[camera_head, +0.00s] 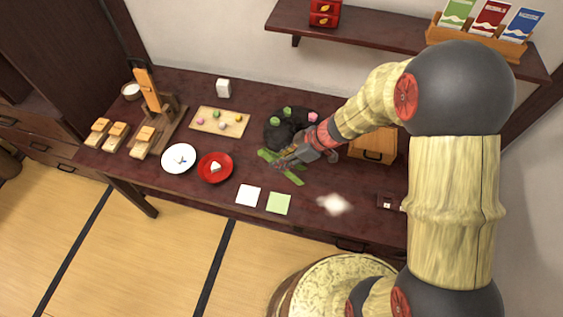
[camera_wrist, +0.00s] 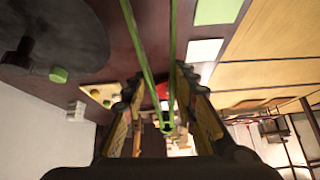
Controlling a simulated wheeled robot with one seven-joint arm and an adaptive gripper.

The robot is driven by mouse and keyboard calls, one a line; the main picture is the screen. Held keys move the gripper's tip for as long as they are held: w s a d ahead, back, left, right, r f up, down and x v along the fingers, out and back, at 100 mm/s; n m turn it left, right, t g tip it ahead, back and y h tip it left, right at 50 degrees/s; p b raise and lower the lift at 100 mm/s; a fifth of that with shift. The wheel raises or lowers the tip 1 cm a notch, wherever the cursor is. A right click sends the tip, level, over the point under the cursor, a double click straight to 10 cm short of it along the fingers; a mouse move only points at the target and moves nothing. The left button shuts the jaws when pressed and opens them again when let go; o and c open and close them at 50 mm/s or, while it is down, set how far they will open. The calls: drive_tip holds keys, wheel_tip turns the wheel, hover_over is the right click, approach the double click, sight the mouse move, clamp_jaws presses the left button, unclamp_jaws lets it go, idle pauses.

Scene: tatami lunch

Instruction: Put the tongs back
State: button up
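The green tongs (camera_head: 294,177) lie at the middle of the dark table, in front of a black round dish (camera_head: 272,138), partly hidden by my gripper. In the wrist view the tongs (camera_wrist: 147,70) show as two long thin green arms meeting at a joined end, between my fingers. My gripper (camera_head: 283,162) is low over the tongs. In the wrist view its two fingers (camera_wrist: 157,95) stand apart, with space visible on both sides of the tongs. Whether the fingers touch the tongs I cannot tell.
Sweets sit on the black dish and a wooden tray (camera_head: 202,126). A red plate (camera_head: 205,172), a white plate (camera_head: 169,164) and paper squares (camera_head: 248,196) (camera_head: 278,204) are left and in front. A wooden box (camera_head: 370,155) is right. A shelf (camera_head: 375,36) hangs above.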

drive_tip(key=shift+f, duration=0.75)
drive_tip(key=shift+f+b, duration=0.4)
drive_tip(key=shift+b, duration=0.4)
drive_tip(key=shift+o, duration=0.6)
drive_tip(key=o, duration=0.4)
drive_tip(key=shift+c, duration=0.2)
drive_tip(key=shift+o, duration=0.3)
drive_tip(key=shift+r, duration=0.15)
